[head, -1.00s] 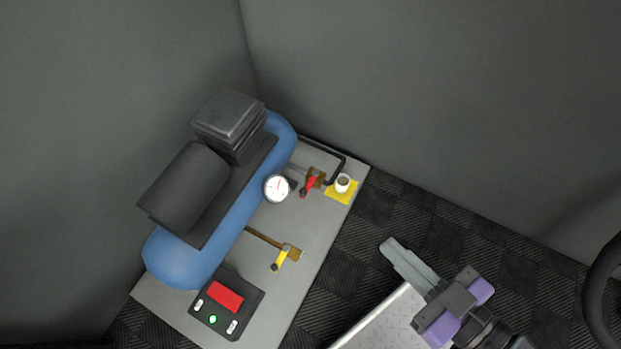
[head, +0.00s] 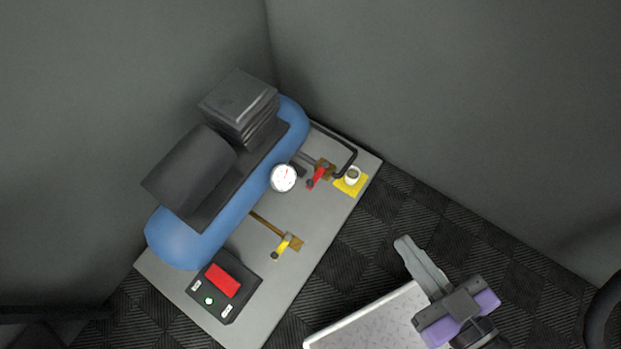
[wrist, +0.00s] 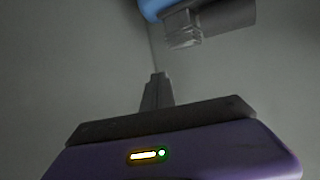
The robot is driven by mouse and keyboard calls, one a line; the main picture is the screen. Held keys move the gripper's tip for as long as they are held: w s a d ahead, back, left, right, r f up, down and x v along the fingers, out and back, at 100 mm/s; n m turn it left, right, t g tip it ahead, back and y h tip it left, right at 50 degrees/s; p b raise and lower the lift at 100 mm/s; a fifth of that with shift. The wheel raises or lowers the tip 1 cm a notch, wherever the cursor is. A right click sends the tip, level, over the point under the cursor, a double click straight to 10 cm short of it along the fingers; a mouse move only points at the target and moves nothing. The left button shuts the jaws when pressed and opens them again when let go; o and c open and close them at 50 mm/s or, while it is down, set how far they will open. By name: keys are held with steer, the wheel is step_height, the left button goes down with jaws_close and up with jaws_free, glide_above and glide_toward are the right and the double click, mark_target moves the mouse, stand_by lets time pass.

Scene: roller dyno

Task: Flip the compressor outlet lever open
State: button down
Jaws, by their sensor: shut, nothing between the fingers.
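The compressor (head: 213,231) is a blue tank with dark motor blocks on top, on a grey base plate at the left of the head view. A red lever (head: 316,178) sits on a brass valve by the black outlet pipe, near the plate's far right end. A yellow lever (head: 281,247) sits on a second brass valve nearer the front. Which of them is the outlet lever is not labelled. My gripper (head: 405,243) is shut and empty, right of the plate and apart from both levers. Its fingers (wrist: 157,92) also show in the wrist view, with the compressor (wrist: 150,8) above.
A white gauge (head: 284,178) faces up beside the tank. A control box (head: 240,299) with a red switch is at the plate's front. A white round fitting (head: 352,175) sits on a yellow square. Grey walls close in behind. Dark floor lies between plate and gripper.

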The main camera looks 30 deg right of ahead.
mark_target(318, 174)
steer(key=w+a+f+n+g+h+b, duration=0.1)
steer(key=w+a+f+n+g+b, duration=0.15)
steer(key=f, duration=1.15)
steer(key=w+a+f+n+g+h+b, duration=0.1)
steer(key=f+n+g+b, duration=0.15)
steer(key=f, duration=1.15)
steer(key=w+a+f+n+g+h+b, duration=0.1)
steer(key=w+a+f+n+g+b, duration=0.2)
steer(key=f, duration=1.1)
steer(key=w+a+r+n+t+h+b, duration=0.1)
steer(key=w+t+h+b, duration=0.1)
steer(key=w, duration=0.3)
steer(key=w+a+r+n+t+h+b, duration=0.1)
steer(key=w+a+r+t+h+b, duration=0.1)
steer(key=w, duration=0.4)
steer(key=w+a+r+n+t+h+b, duration=0.1)
steer(key=w+r+t+h+b, duration=0.1)
steer(key=w+t+b, duration=0.1)
steer(key=shift+w+a+t+h, duration=0.25)
steer(key=shift+w+t+h, duration=0.15)
steer(key=shift+w+t, duration=0.6)
steer(key=shift+w, duration=0.2)
steer(key=b+x, duration=0.2)
steer(key=x, duration=0.8)
steer(key=shift+s+d+f, duration=0.1)
steer(key=shift+s, duration=0.1)
